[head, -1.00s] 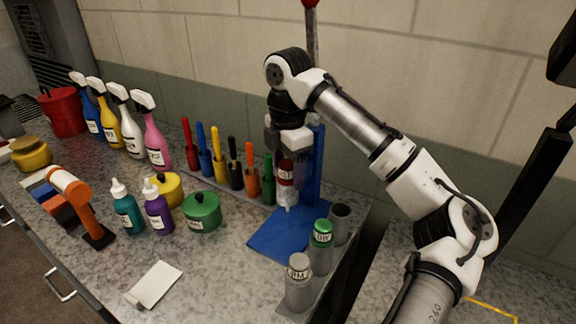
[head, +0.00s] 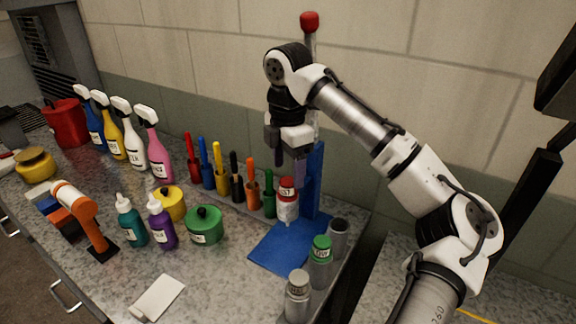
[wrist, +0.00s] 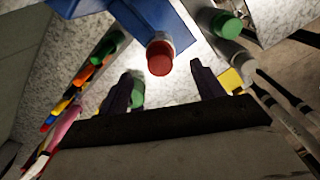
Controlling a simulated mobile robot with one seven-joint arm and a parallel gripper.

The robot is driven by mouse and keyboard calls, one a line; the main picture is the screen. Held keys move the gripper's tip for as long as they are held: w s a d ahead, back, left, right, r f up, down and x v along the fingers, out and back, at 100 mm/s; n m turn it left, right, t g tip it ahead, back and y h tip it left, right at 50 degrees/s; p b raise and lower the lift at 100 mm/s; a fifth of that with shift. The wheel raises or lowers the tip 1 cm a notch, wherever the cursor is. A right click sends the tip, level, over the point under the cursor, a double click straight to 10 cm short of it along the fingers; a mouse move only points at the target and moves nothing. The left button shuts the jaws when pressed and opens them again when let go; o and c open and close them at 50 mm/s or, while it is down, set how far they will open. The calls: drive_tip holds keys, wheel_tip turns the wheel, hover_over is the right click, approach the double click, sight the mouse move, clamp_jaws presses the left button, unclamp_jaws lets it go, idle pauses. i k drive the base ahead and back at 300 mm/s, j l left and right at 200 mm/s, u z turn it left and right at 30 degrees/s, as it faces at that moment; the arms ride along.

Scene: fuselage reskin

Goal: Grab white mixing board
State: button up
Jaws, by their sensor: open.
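The white mixing board (head: 158,298) lies flat on the counter at the front left of the head view, with a narrow strip at its near end. My gripper (head: 287,150) is open and empty, well above and to the right of the board, over the blue stand. A white bottle with a red cap (head: 287,203) sits at the blue stand (head: 285,248), below my gripper. In the wrist view my open fingers (wrist: 160,80) have the red cap (wrist: 160,60) ahead and below, apart from them. I cannot make out the board in the wrist view.
Green and yellow pots (head: 204,224), teal and purple bottles (head: 161,225) and an orange tool (head: 82,215) stand behind the board. Grey cans (head: 298,298) stand right. Counter around the board is clear.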

sight(163, 293)
drive_tip(key=k, duration=1)
